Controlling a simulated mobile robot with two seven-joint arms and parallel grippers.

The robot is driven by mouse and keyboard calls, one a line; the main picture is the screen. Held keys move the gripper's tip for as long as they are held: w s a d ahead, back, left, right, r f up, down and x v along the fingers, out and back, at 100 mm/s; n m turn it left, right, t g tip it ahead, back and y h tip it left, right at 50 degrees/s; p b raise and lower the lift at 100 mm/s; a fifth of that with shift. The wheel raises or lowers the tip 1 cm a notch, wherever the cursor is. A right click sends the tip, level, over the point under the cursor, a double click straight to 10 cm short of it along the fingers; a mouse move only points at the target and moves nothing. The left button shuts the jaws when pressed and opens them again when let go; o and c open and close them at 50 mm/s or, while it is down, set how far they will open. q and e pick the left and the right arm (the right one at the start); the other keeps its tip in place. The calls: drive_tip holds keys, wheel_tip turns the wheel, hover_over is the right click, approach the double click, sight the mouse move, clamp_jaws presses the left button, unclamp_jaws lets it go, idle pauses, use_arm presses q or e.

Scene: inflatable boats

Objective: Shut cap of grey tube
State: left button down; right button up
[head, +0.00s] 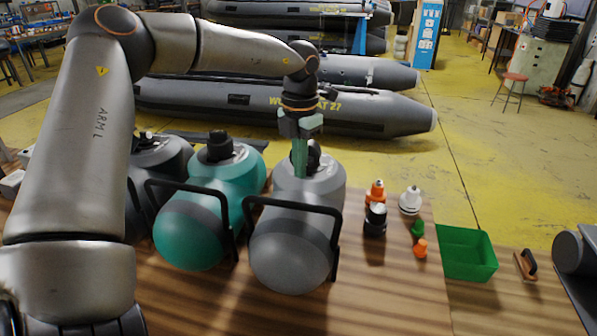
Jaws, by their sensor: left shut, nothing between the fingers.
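The grey tube (293,252) lies on the wooden table with its rounded end toward me, a black bar frame around its front. A dark valve with its cap (314,155) shows on top toward the far end, partly hidden behind my left gripper. My left gripper (300,172) points down over the top of the grey tube, just left of the valve. Its greenish fingers are together with nothing between them. I cannot tell whether the fingertips touch the tube or whether the cap is open. My right gripper is out of view.
A teal tube (188,236) and a dark tube (160,165) lie to the left. Orange, black, white and green valve parts (375,220) stand to the right, near a green tray (468,276) and a wooden-handled tool (525,266). The front middle of the table is clear.

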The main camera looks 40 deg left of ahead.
use_arm(q)
drive_tip(key=shift+w+a+r+p, duration=0.3)
drive_tip(key=shift+w+r+p, duration=0.2)
drive_tip(key=shift+w+p, duration=0.05)
drive_tip(key=shift+w+a+r+p, duration=0.25)
drive_tip(key=shift+w+r+p, duration=0.2)
drive_tip(key=shift+w+p, duration=0.1)
drive_tip(key=shift+w+a+r+p, duration=0.2)
drive_tip(key=shift+w+a+p, duration=0.05)
drive_tip(key=shift+w+p, duration=0.15)
drive_tip(key=shift+w+a+r+p, duration=0.15)
drive_tip(key=shift+w+a+p, duration=0.05)
drive_tip(key=shift+w+p, duration=0.2)
drive_tip(key=shift+w+a+p, duration=0.25)
drive_tip(key=shift+w+a, duration=0.05)
drive_tip(key=shift+w, duration=0.2)
drive_tip(key=shift+w+a+p, duration=0.25)
drive_tip(key=shift+w, duration=0.2)
drive_tip(key=shift+w+a+f, duration=0.15)
drive_tip(key=shift+w+a, duration=0.2)
drive_tip(key=shift+w, duration=0.25)
drive_tip(key=shift+w+a+f, duration=0.15)
drive_tip(key=shift+w+a, duration=0.15)
drive_tip(key=shift+w, duration=0.3)
drive_tip(key=shift+r, duration=0.1)
